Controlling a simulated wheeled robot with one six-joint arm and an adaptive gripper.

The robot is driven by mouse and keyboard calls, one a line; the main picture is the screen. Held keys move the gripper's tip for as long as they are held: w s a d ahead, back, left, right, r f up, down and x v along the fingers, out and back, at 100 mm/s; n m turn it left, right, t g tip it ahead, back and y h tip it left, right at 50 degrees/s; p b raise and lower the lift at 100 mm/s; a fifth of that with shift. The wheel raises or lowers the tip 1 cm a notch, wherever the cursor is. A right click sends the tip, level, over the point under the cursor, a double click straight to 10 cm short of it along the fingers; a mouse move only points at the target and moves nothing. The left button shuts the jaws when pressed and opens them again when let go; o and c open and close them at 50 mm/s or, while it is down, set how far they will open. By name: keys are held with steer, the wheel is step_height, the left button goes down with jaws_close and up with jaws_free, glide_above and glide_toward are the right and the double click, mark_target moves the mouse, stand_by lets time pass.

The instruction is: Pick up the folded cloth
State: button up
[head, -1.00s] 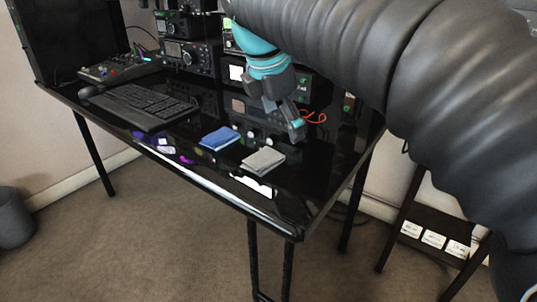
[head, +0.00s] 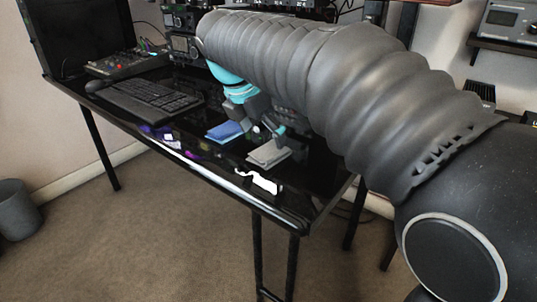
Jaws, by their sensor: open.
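A grey folded cloth (head: 267,155) lies flat near the front edge of the black glossy table (head: 215,158). A blue folded cloth (head: 226,131) lies to its left, a little apart. My gripper (head: 270,138) is open, pointing down just behind and above the grey cloth. It hides part of that cloth's far side. I cannot tell whether the fingers touch it. My arm covers the back right of the table.
A black keyboard (head: 150,103) and a control panel with knobs (head: 125,64) are on the left of the table. A dark monitor (head: 75,35) stands at the far left. Radio units (head: 183,46) stand at the back.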

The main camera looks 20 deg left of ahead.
mark_target(267, 149)
steer(key=shift+a+b+x, duration=0.1)
steer(key=shift+b+x, duration=0.05)
steer(key=shift+x, duration=1.15)
steer(key=shift+a+b+x, duration=0.15)
steer(key=shift+x, duration=1.15)
steer(key=shift+s, duration=0.1)
steer(key=c, duration=1.1)
